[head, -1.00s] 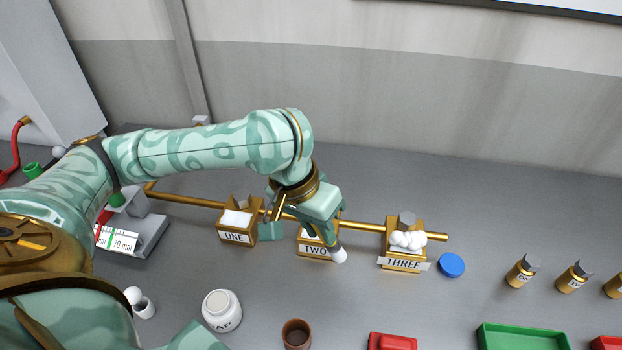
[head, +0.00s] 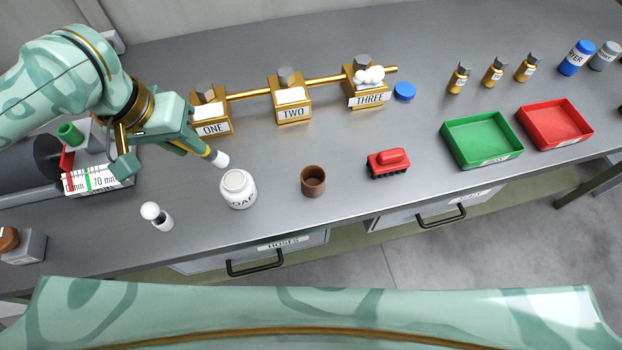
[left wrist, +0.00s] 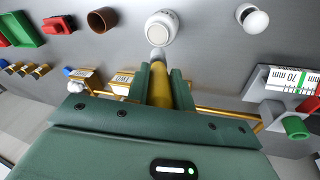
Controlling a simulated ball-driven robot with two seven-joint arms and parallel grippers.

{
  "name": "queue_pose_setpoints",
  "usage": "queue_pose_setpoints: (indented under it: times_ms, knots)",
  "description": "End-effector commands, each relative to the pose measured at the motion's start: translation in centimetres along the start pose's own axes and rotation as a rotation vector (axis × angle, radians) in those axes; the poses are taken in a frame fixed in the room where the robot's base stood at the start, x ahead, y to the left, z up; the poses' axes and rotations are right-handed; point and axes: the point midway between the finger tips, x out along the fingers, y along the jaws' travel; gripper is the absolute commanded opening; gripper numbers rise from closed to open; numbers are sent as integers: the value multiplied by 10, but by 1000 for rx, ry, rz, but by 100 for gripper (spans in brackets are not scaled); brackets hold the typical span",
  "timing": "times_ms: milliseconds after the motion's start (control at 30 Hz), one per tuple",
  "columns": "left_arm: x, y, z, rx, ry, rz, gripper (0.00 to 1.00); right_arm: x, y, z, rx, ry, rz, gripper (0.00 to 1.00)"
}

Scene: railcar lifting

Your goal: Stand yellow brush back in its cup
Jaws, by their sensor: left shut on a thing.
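My left gripper (head: 182,146) is shut on the yellow brush (head: 208,153), whose white tip sticks out toward the lower right, short of the white jar in the head view. In the left wrist view the brush (left wrist: 160,88) lies between the two green fingers, its white end pointing at the jar. A brown cup (head: 313,190) stands upright on the bench, right of the jar, and looks empty. It also shows in the left wrist view (left wrist: 102,20). My right gripper is out of view.
The white jar (head: 239,190) stands between brush and brown cup. Boxes ONE (head: 211,127), TWO (head: 293,113) and THREE (head: 367,98) line a brass rail behind.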

Motion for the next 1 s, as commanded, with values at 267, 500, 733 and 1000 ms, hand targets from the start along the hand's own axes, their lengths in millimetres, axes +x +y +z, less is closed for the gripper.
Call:
queue_pose_setpoints:
  times_ms: [267,500,733,1000]
  knots:
    - [0,0,0,0,0,0,0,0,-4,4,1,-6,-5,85]
    - [0,0,0,0,0,0,0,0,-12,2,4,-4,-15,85]
    - [0,0,0,0,0,0,0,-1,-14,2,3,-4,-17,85]
    - [-39,26,2,31,-43,-28,0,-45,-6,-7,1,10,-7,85]
